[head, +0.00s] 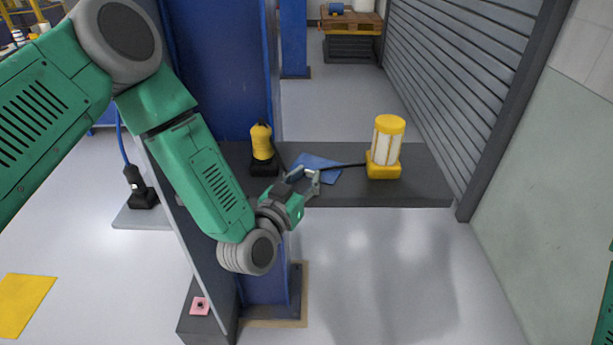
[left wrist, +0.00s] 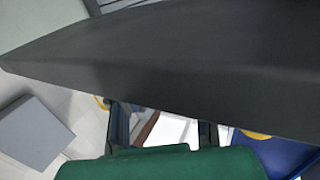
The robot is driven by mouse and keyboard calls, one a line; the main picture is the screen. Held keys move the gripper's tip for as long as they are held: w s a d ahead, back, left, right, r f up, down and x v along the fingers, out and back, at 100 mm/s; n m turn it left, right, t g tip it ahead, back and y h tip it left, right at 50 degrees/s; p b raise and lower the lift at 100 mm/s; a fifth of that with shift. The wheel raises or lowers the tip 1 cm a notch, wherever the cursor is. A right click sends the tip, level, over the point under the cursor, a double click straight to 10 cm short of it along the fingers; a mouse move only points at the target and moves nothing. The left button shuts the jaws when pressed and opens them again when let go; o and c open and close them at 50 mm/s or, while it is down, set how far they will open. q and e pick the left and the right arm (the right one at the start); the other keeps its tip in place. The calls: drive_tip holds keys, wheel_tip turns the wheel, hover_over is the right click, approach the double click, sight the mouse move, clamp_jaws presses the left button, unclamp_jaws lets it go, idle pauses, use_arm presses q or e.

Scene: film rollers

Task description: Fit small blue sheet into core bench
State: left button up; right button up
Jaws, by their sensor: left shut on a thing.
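The small blue sheet (head: 326,163) shows in the head view over the dark grey bench (head: 420,185), between a yellow-topped device and a white roll with yellow ends. My left gripper (head: 314,182) is at the sheet's near edge and shut on it; the fingers cover part of that edge. I cannot tell whether the sheet touches the bench top. In the left wrist view a broad dark grey surface (left wrist: 180,60) hides most of the scene and the fingertips. My right gripper is out of view.
The yellow-topped device (head: 262,143) stands left of the sheet, against the blue column (head: 215,75). The white roll (head: 386,148) stands in a yellow base on the right, with a thin black rod or cable beside it. A grey shutter (head: 460,70) borders the right. Floor in front is clear.

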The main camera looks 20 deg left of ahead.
use_arm(q)
drive_tip(key=o, duration=0.9)
drive_tip(key=shift+a+f, duration=0.1)
drive_tip(key=shift+a, duration=0.1)
drive_tip(key=shift+c, duration=0.2)
drive_tip(key=s+a, duration=0.2)
drive_tip(key=s, duration=0.9)
drive_tip(key=shift+s+b, duration=0.4)
drive_tip(key=shift+b, duration=0.05)
